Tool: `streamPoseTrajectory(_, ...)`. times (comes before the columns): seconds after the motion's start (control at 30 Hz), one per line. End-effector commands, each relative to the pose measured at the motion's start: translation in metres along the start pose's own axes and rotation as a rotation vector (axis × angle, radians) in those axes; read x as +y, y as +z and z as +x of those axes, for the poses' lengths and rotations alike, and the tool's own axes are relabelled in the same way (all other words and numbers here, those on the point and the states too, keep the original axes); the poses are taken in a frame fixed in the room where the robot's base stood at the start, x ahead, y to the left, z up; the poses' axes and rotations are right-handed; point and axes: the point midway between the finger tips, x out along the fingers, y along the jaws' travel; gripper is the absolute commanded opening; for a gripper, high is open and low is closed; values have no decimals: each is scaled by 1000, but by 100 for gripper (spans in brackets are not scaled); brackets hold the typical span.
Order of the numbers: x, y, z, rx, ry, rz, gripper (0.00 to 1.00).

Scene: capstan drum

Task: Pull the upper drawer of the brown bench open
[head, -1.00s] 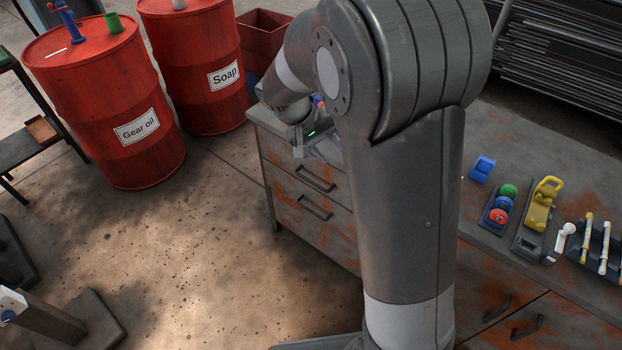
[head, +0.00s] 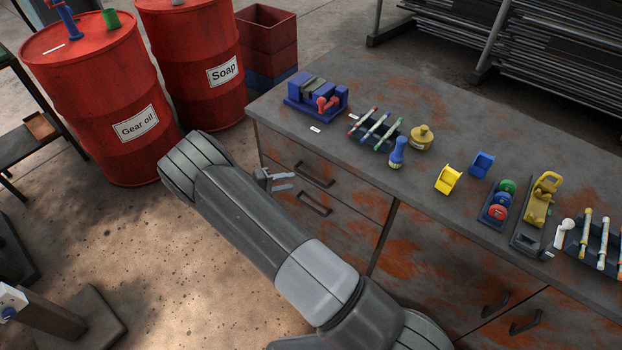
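The brown bench (head: 440,232) is grey-brown with rust patches and stands from the middle to the right. Its upper drawer (head: 345,193) is at the left end, below the top, and looks shut, flush with the front. The dark bar handle of the upper drawer (head: 314,175) is in clear view. The lower drawer's handle (head: 314,204) shows beneath it. My gripper (head: 290,181) is just left of the upper handle, fingers pointing at the drawer front. A gap shows between the two fingers; they look open and empty, apart from the handle. My forearm hides part of the lower front.
On the bench top are a blue vise (head: 318,97), a pen rack (head: 375,132), a yellow tape holder (head: 447,180) and other tools. Red drums (head: 95,100) and a red crate (head: 266,45) stand behind left.

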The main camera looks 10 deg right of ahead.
Motion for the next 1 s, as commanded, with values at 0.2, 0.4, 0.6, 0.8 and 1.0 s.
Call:
streamPoseTrajectory(0.2, -25, -7, -3, 51, 64, -10, 34)
streamPoseTrajectory(0.4, -24, -8, 16, 51, 69, -9, 34)
streamPoseTrajectory(0.6, -22, -9, 54, 51, 68, -11, 34)
streamPoseTrajectory(0.8, -19, -12, 87, 52, 66, -9, 34)
streamPoseTrajectory(1.0, -18, -13, 102, 53, 67, -10, 34)
